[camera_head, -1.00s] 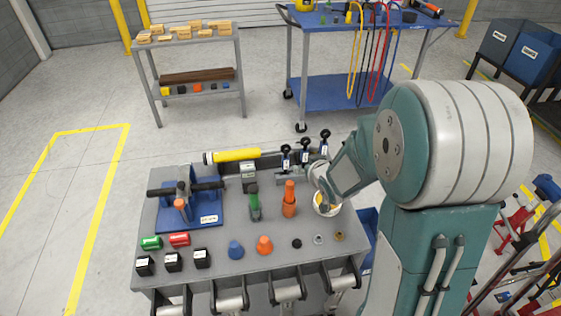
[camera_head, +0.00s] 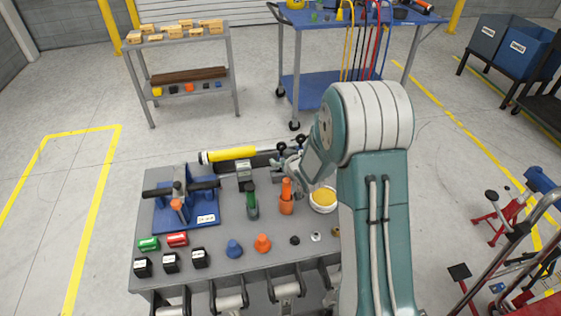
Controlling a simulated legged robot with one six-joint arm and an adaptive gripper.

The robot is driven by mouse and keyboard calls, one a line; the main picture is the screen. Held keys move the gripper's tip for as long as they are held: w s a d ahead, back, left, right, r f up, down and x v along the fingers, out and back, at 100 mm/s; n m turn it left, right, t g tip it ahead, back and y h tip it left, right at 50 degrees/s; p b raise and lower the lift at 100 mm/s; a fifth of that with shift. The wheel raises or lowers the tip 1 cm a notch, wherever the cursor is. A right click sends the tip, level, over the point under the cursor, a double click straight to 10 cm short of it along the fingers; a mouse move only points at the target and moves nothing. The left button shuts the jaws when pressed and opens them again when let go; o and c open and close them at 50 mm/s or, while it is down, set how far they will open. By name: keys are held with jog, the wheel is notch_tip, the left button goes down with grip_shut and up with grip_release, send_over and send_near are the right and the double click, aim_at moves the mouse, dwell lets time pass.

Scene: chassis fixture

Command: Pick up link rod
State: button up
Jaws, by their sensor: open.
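My gripper (camera_head: 288,165) is open at the back of the grey workbench (camera_head: 215,268). My arm hides part of the bench's right side. I cannot tell for sure which piece is the link rod. A black bar (camera_head: 160,192) lies across the blue fixture (camera_head: 207,219) at the left, well away from my gripper. No rod is visibly held.
A yellow tube (camera_head: 232,153) lies along the back edge. Green (camera_head: 252,205) and orange (camera_head: 286,199) upright tools and a white bowl of yellow material (camera_head: 323,199) stand near my gripper. Small coloured parts sit at the front. Several rollers (camera_head: 230,300) line the front edge.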

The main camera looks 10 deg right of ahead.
jog(key=shift+x, duration=1.05)
jog(key=shift+d, duration=0.15)
jog(key=shift+c, duration=0.3)
grip_shut()
jog(key=shift+r, duration=0.15)
notch_tip(320, 180, up, 18)
